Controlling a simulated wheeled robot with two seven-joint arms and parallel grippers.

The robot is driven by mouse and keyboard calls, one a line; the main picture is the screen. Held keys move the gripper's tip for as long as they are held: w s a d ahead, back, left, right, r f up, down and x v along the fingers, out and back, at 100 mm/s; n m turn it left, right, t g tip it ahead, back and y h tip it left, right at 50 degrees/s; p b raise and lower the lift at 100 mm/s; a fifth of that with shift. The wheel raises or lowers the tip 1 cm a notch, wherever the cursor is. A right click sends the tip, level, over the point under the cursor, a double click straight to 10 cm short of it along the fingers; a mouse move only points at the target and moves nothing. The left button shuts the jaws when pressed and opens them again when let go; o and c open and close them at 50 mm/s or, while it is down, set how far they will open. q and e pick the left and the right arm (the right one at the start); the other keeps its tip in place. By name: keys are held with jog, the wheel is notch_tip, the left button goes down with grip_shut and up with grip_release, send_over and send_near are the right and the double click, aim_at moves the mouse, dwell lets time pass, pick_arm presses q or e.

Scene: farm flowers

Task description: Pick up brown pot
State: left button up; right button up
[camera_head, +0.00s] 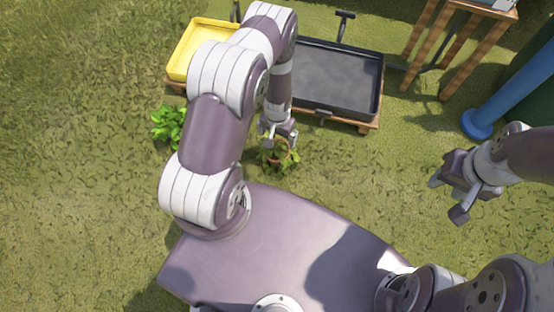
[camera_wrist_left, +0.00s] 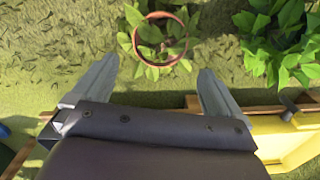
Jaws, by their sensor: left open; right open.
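The brown pot (camera_head: 285,156), a round reddish-brown rim with a green plant in it, stands on the grass in front of the wagons. My left gripper (camera_head: 279,138) is just above the pot and partly covers it in the head view. In the left wrist view the pot's rim (camera_wrist_left: 160,14) shows at the top, beyond the open fingers (camera_wrist_left: 155,88) and apart from them. Nothing is between the fingers. My right gripper (camera_head: 449,197) is open and empty over grass at the right, far from the pot.
A leafy green plant (camera_head: 168,124) grows left of my left arm. A yellow tray (camera_head: 187,52) and a black tray (camera_head: 336,79) stand behind the pot on wooden wagons. A wooden table (camera_head: 462,45) and blue post (camera_head: 510,95) stand at the right. Grass is clear at the left.

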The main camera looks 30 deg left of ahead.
aim_at(277, 152)
pick_arm(q)
notch_tip(277, 152, down, 8)
jog(key=b, duration=0.4)
jog(key=shift+s+b, duration=0.1)
jog(key=shift+b, duration=0.3)
notch_tip(277, 152, down, 5)
jog(key=b, duration=0.4)
jog(key=shift+s+r, duration=0.1)
jog(key=shift+r, duration=0.3)
jog(key=c, duration=0.9)
